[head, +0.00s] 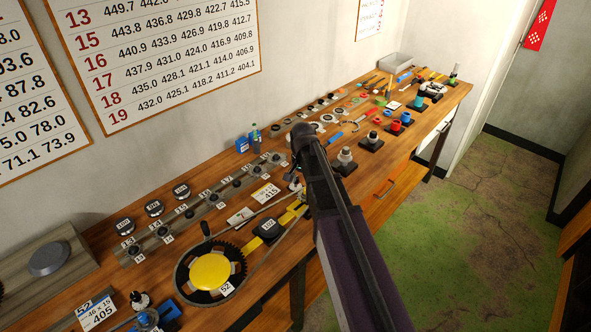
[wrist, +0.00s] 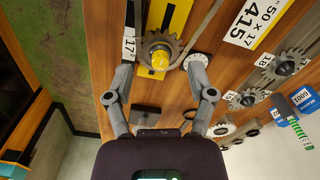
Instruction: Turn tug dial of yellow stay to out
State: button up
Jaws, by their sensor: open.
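The yellow stay (head: 292,215) lies on the bench, right of the large chainring with a yellow centre (head: 210,271). A black block marked 102 (head: 268,227) sits on it. In the wrist view the yellow stay (wrist: 173,22) ends near a small toothed sprocket with a yellow hub (wrist: 159,58). A pale round dial (wrist: 196,62) with fine marks is just right of that sprocket, partly behind my right finger. I cannot read its setting. My gripper (wrist: 163,72) is open and empty, its fingers either side of the sprocket. In the head view my arm hides most of this area.
A chain strand runs along the stay. Tools crowd the bench's far end.

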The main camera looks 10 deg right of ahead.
jog(key=w+r+m+p, duration=0.3)
jog(key=w+r+m, duration=0.1)
jog(key=w, duration=0.7)
jog(key=shift+w+r+m, duration=0.3)
jog(key=shift+r+m, duration=0.05)
jog(key=shift+m, duration=0.15)
jog(key=shift+f, duration=0.1)
notch_tip(320, 180, down, 14)
jog(key=b, duration=1.3)
jog(key=shift+r, duration=0.2)
